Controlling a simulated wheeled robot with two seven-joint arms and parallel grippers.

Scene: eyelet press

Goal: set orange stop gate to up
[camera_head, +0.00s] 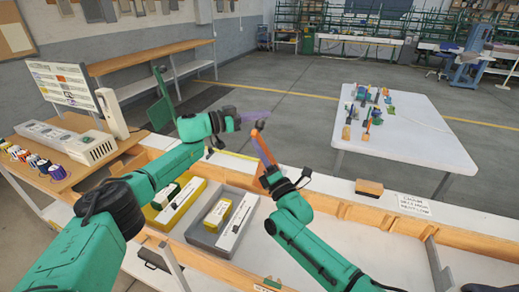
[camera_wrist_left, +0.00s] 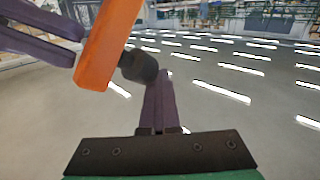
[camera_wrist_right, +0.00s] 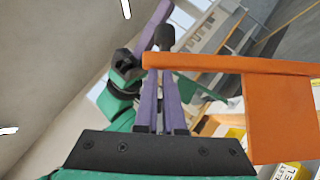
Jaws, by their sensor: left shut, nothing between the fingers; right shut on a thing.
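An orange gate-like piece (camera_wrist_right: 280,115), a long bar with a broad flat plate, crosses in front of my right gripper's fingertips in the right wrist view. Its orange bar also shows in the left wrist view (camera_wrist_left: 108,42) and, small, in the head view (camera_head: 264,150). My right gripper (camera_wrist_right: 158,78) is shut on it; the exact contact is partly hidden. A black round knob (camera_wrist_left: 138,66) sits beside the bar, close to the tips of my left gripper (camera_wrist_left: 160,80). My left gripper is shut and empty. Whether it touches the knob is unclear.
Below the arms, a wood-edged bench holds a grey tray (camera_head: 196,237) with yellow and white boxes. A white table (camera_head: 400,150) with small parts stands at right. Thread-like spools (camera_head: 38,160) and grey units stand at left. A wooden block (camera_head: 369,187) lies on the bench edge.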

